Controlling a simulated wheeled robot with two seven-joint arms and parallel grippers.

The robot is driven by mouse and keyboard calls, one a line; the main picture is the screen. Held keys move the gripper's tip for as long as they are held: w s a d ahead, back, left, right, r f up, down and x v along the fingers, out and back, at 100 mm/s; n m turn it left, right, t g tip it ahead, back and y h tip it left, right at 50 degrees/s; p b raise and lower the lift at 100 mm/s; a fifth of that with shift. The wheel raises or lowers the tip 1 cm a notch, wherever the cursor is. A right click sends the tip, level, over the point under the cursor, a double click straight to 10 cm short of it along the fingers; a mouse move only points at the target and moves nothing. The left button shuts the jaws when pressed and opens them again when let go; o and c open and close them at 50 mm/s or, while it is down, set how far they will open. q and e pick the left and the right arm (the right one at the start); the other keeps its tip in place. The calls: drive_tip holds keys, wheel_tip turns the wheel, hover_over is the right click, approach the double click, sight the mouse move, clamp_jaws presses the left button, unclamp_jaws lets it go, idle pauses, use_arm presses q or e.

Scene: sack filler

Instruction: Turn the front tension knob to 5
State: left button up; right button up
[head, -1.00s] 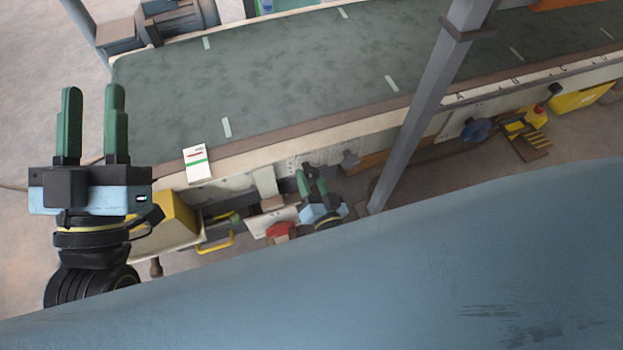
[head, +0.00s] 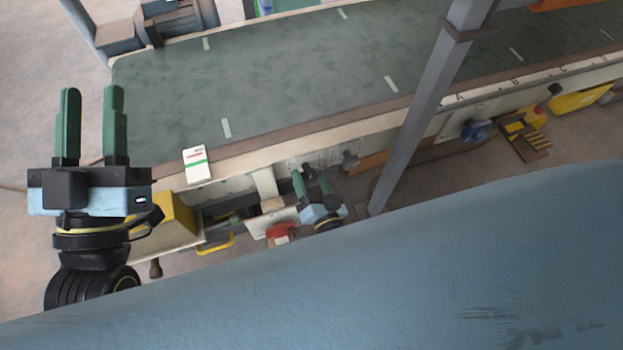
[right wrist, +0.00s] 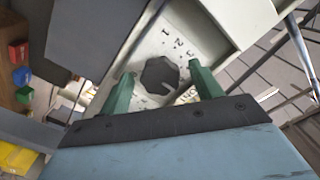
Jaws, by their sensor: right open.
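A dark, many-sided knob (right wrist: 160,75) sits on a pale panel (right wrist: 215,25) in the right wrist view. Printed digits, 3, 2 and 1 among them, run around it; I cannot tell its setting. My right gripper (head: 310,177) is open at the near side of the conveyor in the head view. In the right wrist view its green fingers stand either side of the knob with gaps; whether they touch it is unclear. My left gripper (head: 90,95) is open and empty, raised at the left with its fingers upward.
The green conveyor belt (head: 270,80) stretches across behind. A grey post (head: 420,110) stands right of my right gripper. A blue knob (head: 475,130) and yellow parts lie farther right. A white card (head: 197,165) rests on the belt's near edge. A red part (head: 281,231) is close by.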

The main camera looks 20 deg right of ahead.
drive_tip(key=shift+s, duration=0.1)
drive_tip(key=shift+s, duration=0.25)
use_arm(q)
wheel_tip(320, 180, down, 11)
drive_tip(key=w+a+g+y+p, duration=0.1)
drive_tip(key=g+y+p, duration=0.2)
drive_tip(key=g, duration=0.4)
drive_tip(key=shift+a+g, duration=0.35)
drive_tip(key=shift+g, duration=0.05)
use_arm(e)
drive_tip(key=s, duration=1.2)
drive_tip(key=shift+s+d, duration=0.2)
drive_tip(key=shift+s, duration=0.15)
use_arm(q)
drive_tip(key=shift+f, duration=0.1)
